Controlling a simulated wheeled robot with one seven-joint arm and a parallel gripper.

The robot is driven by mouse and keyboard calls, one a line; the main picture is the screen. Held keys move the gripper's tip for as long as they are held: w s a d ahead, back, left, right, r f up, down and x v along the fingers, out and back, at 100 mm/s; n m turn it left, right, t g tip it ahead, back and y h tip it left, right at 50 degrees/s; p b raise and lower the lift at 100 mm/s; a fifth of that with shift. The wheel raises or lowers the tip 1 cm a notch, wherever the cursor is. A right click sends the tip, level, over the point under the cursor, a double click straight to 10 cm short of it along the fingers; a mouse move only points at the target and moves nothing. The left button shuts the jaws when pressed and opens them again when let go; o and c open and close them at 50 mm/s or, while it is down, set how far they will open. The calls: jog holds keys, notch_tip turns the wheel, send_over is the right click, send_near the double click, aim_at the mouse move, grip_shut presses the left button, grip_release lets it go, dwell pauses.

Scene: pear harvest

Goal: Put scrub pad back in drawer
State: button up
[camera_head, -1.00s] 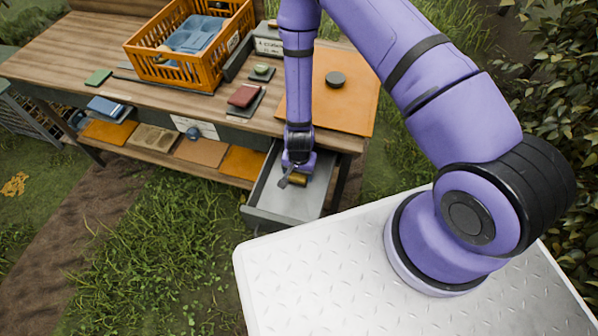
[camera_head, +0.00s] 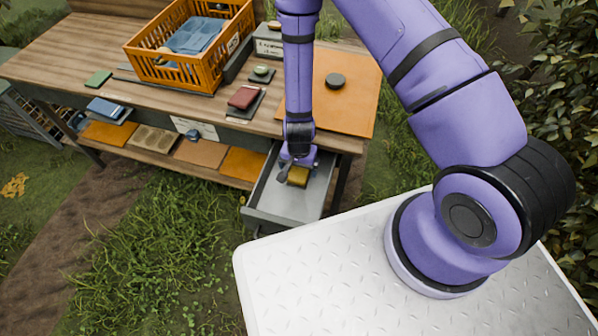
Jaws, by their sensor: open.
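The scrub pad (camera_head: 298,177) is a yellow block with a darker underside, lying in the open grey drawer (camera_head: 285,208). The drawer is pulled out under the right end of the wooden bench. My gripper (camera_head: 290,172) points down into the drawer, just above and beside the pad. Its fingers are open and small in the picture. Part of the pad's far side is hidden behind the gripper.
An orange crate (camera_head: 150,72) with blue contents stands on the bench (camera_head: 60,58). A red item (camera_head: 243,97), a green pad (camera_head: 98,78) and an orange board (camera_head: 358,110) with a dark disc (camera_head: 335,80) lie there too. The drawer front is bare.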

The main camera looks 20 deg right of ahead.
notch_tip(320, 180, up, 8)
notch_tip(320, 180, up, 31)
jog(key=n+t+y, duration=0.2)
jog(key=n+t, duration=0.1)
jog(key=n, duration=0.1)
send_over(299, 172)
jog(key=w+d, duration=0.2)
jog(key=d, duration=0.2)
jog(key=s+d+r+n+t+h, duration=0.1)
jog(key=s+d+r, duration=0.4)
jog(key=s+r, duration=0.4)
jog(key=s+d+r+n+t+h, duration=0.1)
jog(key=s+d+r, duration=0.3)
jog(key=s+r, duration=0.6)
jog(key=shift+s+d+n, duration=0.4)
jog(key=shift+r, duration=0.1)
